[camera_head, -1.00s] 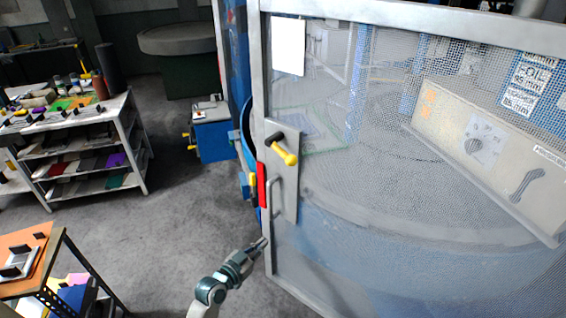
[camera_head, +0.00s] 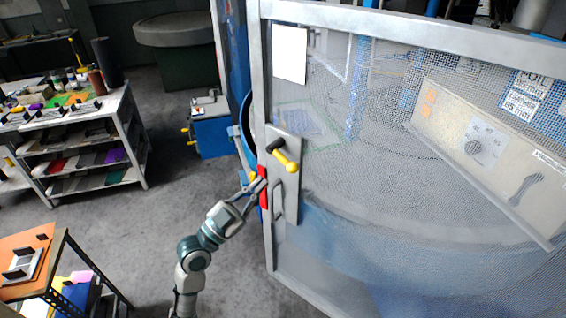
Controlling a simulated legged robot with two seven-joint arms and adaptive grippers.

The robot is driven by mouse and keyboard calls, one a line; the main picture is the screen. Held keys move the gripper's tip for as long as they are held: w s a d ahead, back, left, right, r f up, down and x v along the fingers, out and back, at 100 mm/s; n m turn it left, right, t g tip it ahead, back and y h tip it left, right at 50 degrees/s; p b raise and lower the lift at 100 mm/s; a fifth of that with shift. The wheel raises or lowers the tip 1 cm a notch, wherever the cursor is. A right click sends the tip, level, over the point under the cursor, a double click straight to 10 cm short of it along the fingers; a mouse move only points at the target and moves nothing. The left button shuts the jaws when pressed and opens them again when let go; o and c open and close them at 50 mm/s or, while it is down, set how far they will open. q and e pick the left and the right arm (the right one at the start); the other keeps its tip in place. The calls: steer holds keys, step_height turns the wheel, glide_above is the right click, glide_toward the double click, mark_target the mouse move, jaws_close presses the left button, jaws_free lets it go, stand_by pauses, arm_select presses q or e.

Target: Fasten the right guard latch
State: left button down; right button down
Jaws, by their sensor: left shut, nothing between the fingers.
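The guard is a mesh door in a grey metal frame (camera_head: 262,90). A grey latch plate (camera_head: 292,207) sits on its left edge. A lever with a black hub and yellow grip (camera_head: 286,162) is on the plate, its grip pointing down and right. A red block (camera_head: 264,198) is on the door edge below the lever, beside a grey pull handle (camera_head: 279,200). My left gripper (camera_head: 262,183) is shut and empty at the red block's upper part, left of and below the lever. I cannot tell whether it touches. My right gripper is out of view.
A blue cabinet (camera_head: 213,137) stands behind the door's left edge. A loaded shelf unit (camera_head: 137,150) is at the left, and an orange-topped cart (camera_head: 20,241) at lower left. The grey floor (camera_head: 165,215) between them is clear.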

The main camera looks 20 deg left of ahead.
mark_target(283, 160)
arm_select(q)
steer(key=p+x, duration=0.1)
steer(key=x, duration=0.2)
steer(key=p+x, duration=0.2)
steer(key=x, duration=0.1)
steer(key=a+p+x, duration=0.1)
steer(key=x, duration=0.2)
steer(key=shift+w+d+r, duration=0.15)
steer(key=shift+w+r, duration=0.05)
steer(key=shift+r, duration=0.15)
steer(key=f, duration=0.1)
steer(key=w+f, duration=0.1)
steer(key=shift+f, duration=0.3)
steer(key=shift+w+a+f, duration=0.2)
steer(key=shift+a+f, duration=0.05)
steer(key=shift+f, duration=0.5)
